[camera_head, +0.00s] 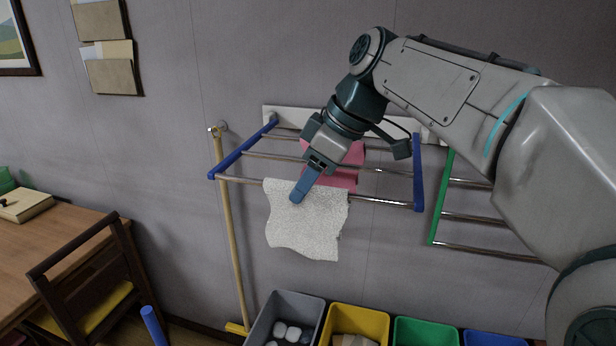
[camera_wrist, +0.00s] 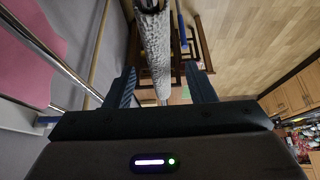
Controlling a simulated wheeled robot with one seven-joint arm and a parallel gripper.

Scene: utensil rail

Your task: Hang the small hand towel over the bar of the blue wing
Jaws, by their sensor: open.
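The small white towel (camera_head: 305,230) hangs over the front bar (camera_head: 380,201) of the blue wing (camera_head: 418,172), with most of its visible length below the bar on the near side. Its far side is mostly hidden. My gripper (camera_head: 297,196) points down and left at the towel's upper part. In the wrist view the towel (camera_wrist: 155,45) shows edge-on between my two spread fingers, with gaps on both sides. My gripper is open and does not grip it.
A pink cloth (camera_head: 345,178) hangs on the wing behind my gripper. A green wing (camera_head: 440,200) is at the right. A wooden pole (camera_head: 232,240) leans on the wall at the left. Bins stand below, including a grey one (camera_head: 262,325) and a yellow one (camera_head: 384,318).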

